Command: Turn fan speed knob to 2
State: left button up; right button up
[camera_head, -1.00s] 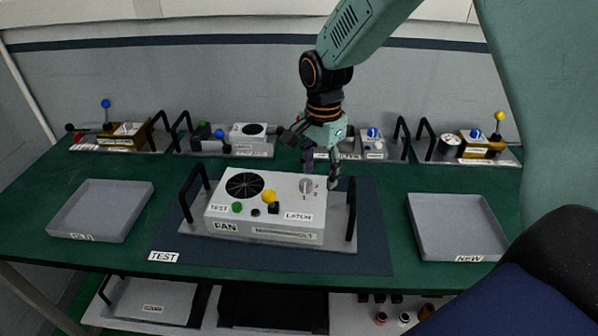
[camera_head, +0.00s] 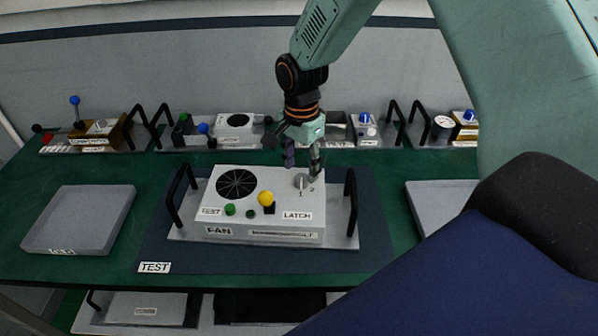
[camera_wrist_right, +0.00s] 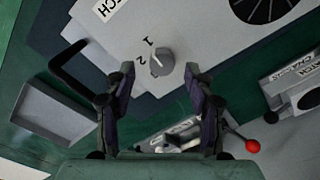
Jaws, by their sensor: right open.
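The white fan unit (camera_head: 262,215) stands on a grey tray on the blue TEST mat. Its small grey fan speed knob (camera_head: 300,181) is at the top right, with the numbers 1 and 2 beside it. The knob (camera_wrist_right: 161,63) shows clearly in the right wrist view; its exact pointer setting is hard to read. My right gripper (camera_head: 303,164) is over the back right of the unit, by the knob. In the right wrist view its open fingers (camera_wrist_right: 160,80) lie on either side of the knob's line, with the knob at or just beyond the tips. My left gripper is not in view.
The unit has a yellow-topped lever (camera_head: 266,199), a green button (camera_head: 230,210) and black handles at its tray's sides. Grey trays stand left (camera_head: 82,220) and right (camera_head: 432,205). Several other modules line the back of the green table.

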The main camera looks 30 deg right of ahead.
aim_at(302, 178)
notch_tip(302, 178, down, 2)
jog(key=shift+a+f, duration=0.1)
jog(key=shift+f, duration=0.1)
jog(key=shift+w+d+f, duration=0.15)
jog(key=shift+d+f, duration=0.15)
jog(key=shift+f, duration=0.3)
jog(key=shift+a+r, duration=0.1)
jog(key=shift+a, duration=0.2)
jog(key=c, duration=0.3)
jog(key=shift+d, duration=0.2)
jog(key=c, duration=0.5)
grip_shut()
